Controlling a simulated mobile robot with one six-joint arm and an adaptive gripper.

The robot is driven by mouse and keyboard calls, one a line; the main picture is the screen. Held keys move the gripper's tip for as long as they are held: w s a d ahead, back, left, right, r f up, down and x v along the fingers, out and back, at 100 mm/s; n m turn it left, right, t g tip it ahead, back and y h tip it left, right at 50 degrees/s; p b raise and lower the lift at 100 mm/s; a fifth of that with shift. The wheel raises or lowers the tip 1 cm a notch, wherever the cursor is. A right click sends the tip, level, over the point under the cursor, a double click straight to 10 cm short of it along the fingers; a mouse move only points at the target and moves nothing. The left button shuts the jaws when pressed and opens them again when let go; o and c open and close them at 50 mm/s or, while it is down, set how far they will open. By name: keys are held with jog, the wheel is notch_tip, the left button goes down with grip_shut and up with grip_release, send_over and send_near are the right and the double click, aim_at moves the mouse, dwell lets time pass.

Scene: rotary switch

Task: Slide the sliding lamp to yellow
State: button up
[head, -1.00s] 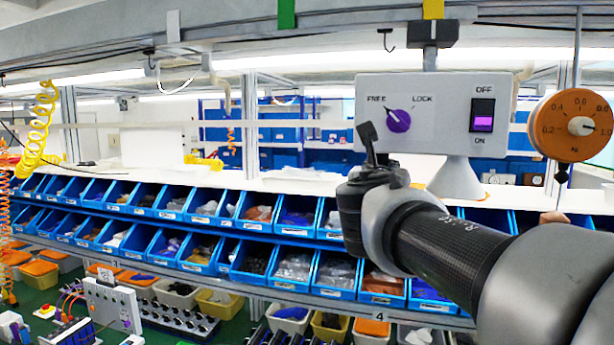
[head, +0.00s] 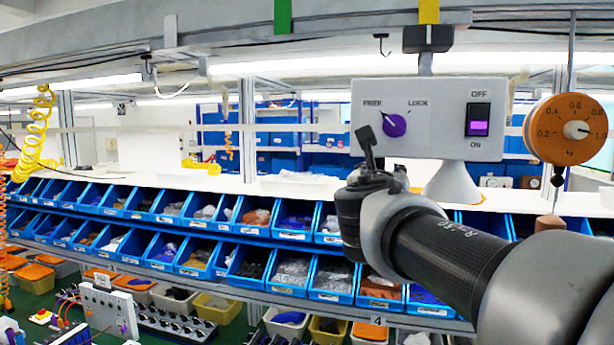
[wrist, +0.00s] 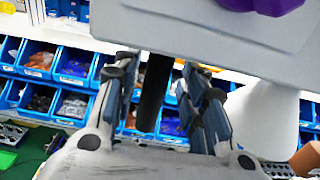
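The lamp's dark slider block (head: 427,39) sits on the overhead rail, directly under the yellow strip (head: 429,11). A grey box (head: 430,148) hangs below it, with a purple FREE/LOCK knob (head: 395,125) pointing towards FREE and a purple OFF/ON switch (head: 478,120). A white cone, seemingly the lampshade (head: 450,184), shows below the box. My gripper (head: 382,160) is at the box's lower left; contact cannot be told. In the wrist view, my gripper's fingers (wrist: 160,100) are apart, with a dark upright bar (wrist: 153,92) between or behind them. The knob also shows there (wrist: 262,4).
A green strip (head: 283,16) is on the rail to the left. A round orange dial (head: 567,130) hangs to the right of the box. Rows of blue bins (head: 190,215) and a white shelf (head: 290,186) lie behind. The space left of the box is free.

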jog(key=v, duration=1.2)
jog(key=s+d+f+m+g+b, duration=0.4)
jog(key=f+m, duration=0.4)
jog(key=f, duration=0.4)
jog(key=s+d+f+m+g+b, duration=0.2)
jog(key=s+d+f+m+g, duration=0.2)
jog(key=s+f+m, duration=0.55)
jog(key=s+a+f+m+g+y+b, duration=0.1)
jog(key=s+a+f+m+y, duration=0.1)
jog(key=f, duration=0.5)
jog(key=s+a+f+m+g+y+b, duration=0.1)
jog(key=s+a+f+m+g+y, duration=0.1)
jog(key=f+m, duration=0.5)
jog(key=s+a+f+m+g+y+b, duration=0.1)
jog(key=s+a+f+m+y+b, duration=0.1)
jog(key=s+f+m, duration=0.3)
notch_tip(320, 180, down, 4)
jog(key=shift+s+a+r, duration=0.2)
jog(key=shift+s+a, duration=0.4)
jog(key=shift+a, duration=0.25)
jog(key=shift+o, duration=0.5)
jog(key=shift+m, duration=0.25)
